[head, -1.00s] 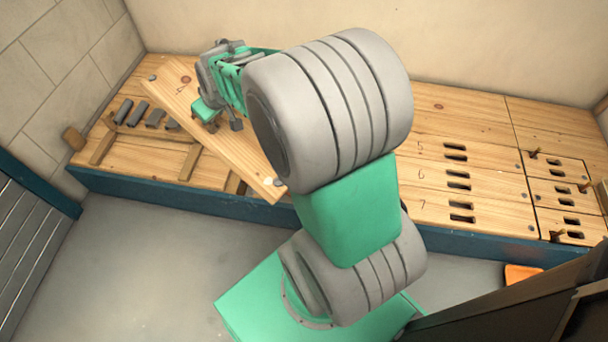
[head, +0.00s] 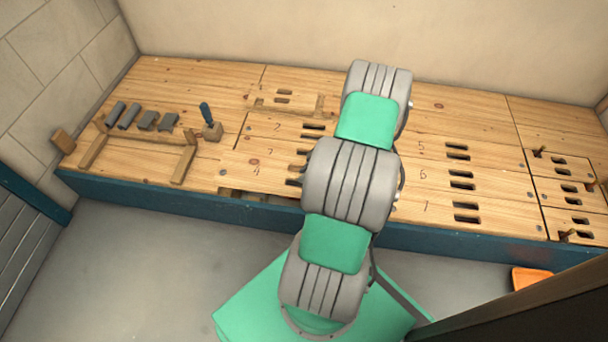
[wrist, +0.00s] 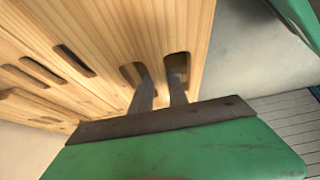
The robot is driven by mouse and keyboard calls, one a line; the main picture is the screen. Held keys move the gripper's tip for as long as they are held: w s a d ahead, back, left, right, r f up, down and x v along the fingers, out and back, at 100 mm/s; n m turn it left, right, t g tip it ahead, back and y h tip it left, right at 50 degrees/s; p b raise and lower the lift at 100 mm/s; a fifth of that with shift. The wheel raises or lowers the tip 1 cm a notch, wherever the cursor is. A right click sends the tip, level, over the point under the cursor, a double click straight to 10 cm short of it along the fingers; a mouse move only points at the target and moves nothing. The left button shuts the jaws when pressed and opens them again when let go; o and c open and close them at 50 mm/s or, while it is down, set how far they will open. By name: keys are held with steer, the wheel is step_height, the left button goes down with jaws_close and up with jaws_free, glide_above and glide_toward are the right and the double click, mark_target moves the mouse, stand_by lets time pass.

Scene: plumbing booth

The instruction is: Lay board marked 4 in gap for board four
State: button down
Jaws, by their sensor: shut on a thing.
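The board marked 4 (head: 242,174) is at the front of the bench in the head view, beside the board marked 3 (head: 262,151). Its right part is hidden behind my arm. A dark strip of the gap (head: 262,195) shows along its front edge, so it covers the gap only partly in this view; its exact height is unclear. In the wrist view my gripper (wrist: 160,85) has its two fingers in the two slots of a pale wooden board (wrist: 110,30), shut on the wood between them. In the head view my gripper is hidden behind my arm.
Boards marked 5, 6 (head: 420,174) and 7 lie to the right of my arm. The bench's blue front edge (head: 150,196) borders open floor.

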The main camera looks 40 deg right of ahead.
step_height(320, 180, down, 5)
steer(key=b, duration=0.3)
steer(key=shift+b, duration=0.3)
steer(key=shift+d+r, duration=0.1)
stand_by(0.5)
steer(key=shift+f+b, duration=1.6)
steer(key=shift+f, duration=0.05)
steer(key=shift+s+f+b, duration=0.1)
steer(key=shift+f+b, duration=0.45)
steer(key=shift+f, duration=0.05)
stand_by(0.4)
steer(key=c, duration=1.2)
jaws_free()
